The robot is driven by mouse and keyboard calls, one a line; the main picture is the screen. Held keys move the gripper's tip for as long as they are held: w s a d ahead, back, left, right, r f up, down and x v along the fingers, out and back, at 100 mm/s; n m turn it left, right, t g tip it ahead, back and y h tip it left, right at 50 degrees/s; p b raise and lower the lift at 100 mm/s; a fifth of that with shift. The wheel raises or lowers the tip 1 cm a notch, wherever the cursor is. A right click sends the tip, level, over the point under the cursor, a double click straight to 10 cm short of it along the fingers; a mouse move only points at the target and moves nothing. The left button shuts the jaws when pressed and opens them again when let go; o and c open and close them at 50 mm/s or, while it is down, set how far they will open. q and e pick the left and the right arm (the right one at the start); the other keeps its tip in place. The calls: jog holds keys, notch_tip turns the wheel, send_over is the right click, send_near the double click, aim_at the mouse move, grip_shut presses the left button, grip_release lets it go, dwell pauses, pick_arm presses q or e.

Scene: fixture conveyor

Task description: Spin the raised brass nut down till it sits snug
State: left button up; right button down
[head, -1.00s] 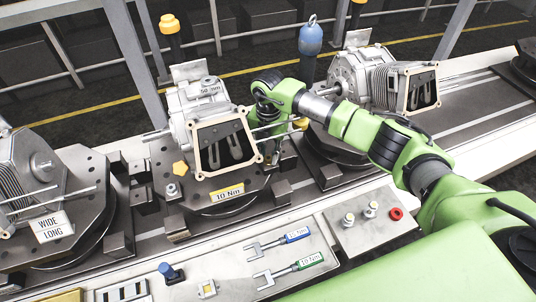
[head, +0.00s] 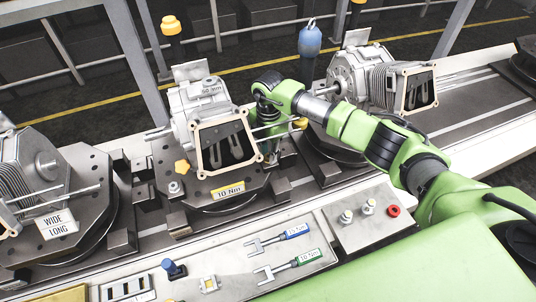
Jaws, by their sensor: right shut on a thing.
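The centre fixture plate (head: 227,206) carries a grey gear housing (head: 203,98) with a tan-rimmed open face. A yellow-brass star-shaped nut (head: 182,167) shows on the left side of this fixture, near a silver stud (head: 174,187). My right gripper (head: 271,158) points down at the right side of the same housing. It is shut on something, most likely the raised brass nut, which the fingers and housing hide. How high that nut sits cannot be seen. My left gripper is out of view.
Housings on fixtures stand left (head: 40,165) and right (head: 385,80). A thin rod with a yellow knob (head: 300,123) lies close to my right wrist. In front are two fork wrenches, blue-handled (head: 296,231) and green-handled (head: 308,257), and a button panel (head: 368,222).

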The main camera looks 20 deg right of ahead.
jog(key=shift+w+r, duration=0.1)
jog(key=shift+r, duration=0.05)
jog(key=c, duration=2.1)
grip_release()
jog(key=n+b, duration=0.2)
jog(key=n, duration=0.1)
jog(key=shift+f, duration=0.35)
jog(key=shift+r+n+b, duration=0.1)
jog(key=shift+n+b, duration=0.6)
jog(key=shift+n, duration=0.5)
jog(key=shift+r+n, duration=0.15)
jog(key=shift+n, duration=0.15)
